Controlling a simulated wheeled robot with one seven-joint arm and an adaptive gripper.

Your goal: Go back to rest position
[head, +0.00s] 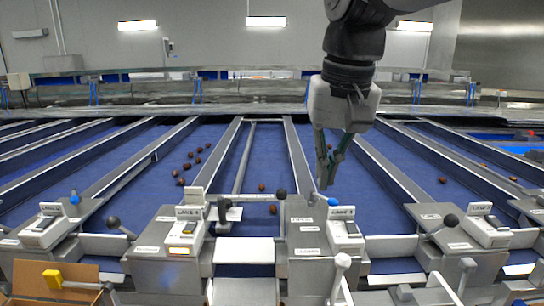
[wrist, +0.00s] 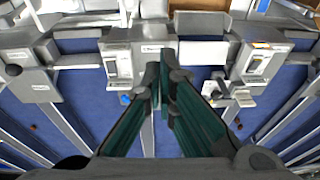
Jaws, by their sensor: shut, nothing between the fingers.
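My gripper (head: 327,184) hangs from the arm at right of centre in the head view, pointing down. Its dark green fingers are shut and hold nothing. The fingertips are just above the blue-tipped lever beside a grey lane unit (head: 347,236). In the wrist view my gripper (wrist: 162,72) reaches up the middle, over the grey lane units. I cannot tell whether the fingertips touch anything.
Blue sorting lanes with metal dividers (head: 297,150) run away from me. Several brown dates (head: 190,166) lie in a left lane. Black-knobbed levers (head: 281,193) stand among the units. A cardboard box (head: 28,280) is at the front left. The air above the lanes is clear.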

